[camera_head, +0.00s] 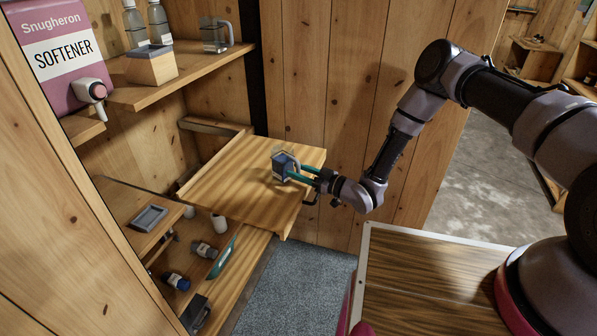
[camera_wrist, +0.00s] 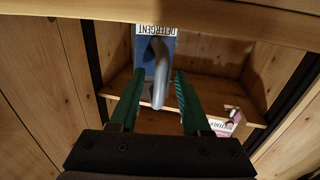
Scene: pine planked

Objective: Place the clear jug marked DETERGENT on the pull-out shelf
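The clear jug marked DETERGENT (camera_head: 281,164) has blue contents and a grey handle. In the wrist view its label and body (camera_wrist: 150,50) are at the top, with the handle in front. In the head view it appears upright over the right part of the pull-out shelf (camera_head: 225,190); I cannot tell for certain whether its base touches the wood. My gripper (camera_head: 297,172) is at the jug's right side. In the wrist view its green fingers (camera_wrist: 160,85) stand on either side of the handle, with a gap visible on both sides.
A pink SOFTENER dispenser (camera_head: 68,50) stands at upper left. Below are a grey tray (camera_head: 150,217) and small bottles. The pull-out shelf is otherwise bare.

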